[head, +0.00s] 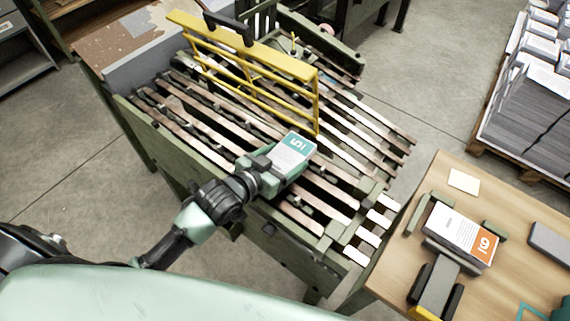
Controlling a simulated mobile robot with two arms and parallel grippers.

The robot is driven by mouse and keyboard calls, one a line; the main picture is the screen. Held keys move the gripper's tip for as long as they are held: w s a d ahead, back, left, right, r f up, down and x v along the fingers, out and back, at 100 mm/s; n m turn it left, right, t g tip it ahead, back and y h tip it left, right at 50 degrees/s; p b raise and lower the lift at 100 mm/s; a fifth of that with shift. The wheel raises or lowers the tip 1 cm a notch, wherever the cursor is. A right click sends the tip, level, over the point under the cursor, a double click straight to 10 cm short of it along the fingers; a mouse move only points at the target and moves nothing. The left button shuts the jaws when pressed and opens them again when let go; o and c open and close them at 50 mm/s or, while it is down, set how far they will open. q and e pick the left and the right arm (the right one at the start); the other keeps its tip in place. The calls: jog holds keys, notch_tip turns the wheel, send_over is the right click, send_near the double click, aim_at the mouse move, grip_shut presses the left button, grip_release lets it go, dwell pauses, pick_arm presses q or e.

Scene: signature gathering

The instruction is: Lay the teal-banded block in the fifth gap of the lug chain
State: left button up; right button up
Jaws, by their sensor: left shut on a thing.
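The teal-banded block (297,143), white with a teal end marked 5, is held by my left gripper (272,165). The gripper is shut on it near the middle of the lug chain (345,199). The block is over the chain's brown slats, close to the near side rail. I cannot tell whether it touches the slats. The gripper and block hide the part of the chain beneath them. The gap numbers cannot be read. My right gripper does not show.
A yellow barred guard (246,50) stands over the far part of the chain. A wooden table (393,273) at the right holds an orange-banded block (461,233) between green guides, a pale note (464,181) and a grey block (549,241). Stacked paper (524,92) stands at the far right.

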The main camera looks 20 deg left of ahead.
aim_at(285, 166)
pick_arm(q)
jog(key=shift+w, duration=0.2)
jog(key=shift+f, duration=0.4)
notch_tip(285, 166, down, 3)
jog(key=shift+s+r, duration=0.1)
jog(key=shift+r, duration=0.1)
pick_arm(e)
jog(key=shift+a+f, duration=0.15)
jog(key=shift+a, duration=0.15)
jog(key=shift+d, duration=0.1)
pick_arm(q)
jog(key=o, duration=1.7)
jog(key=shift+f, duration=0.1)
jog(key=shift+c, duration=0.2)
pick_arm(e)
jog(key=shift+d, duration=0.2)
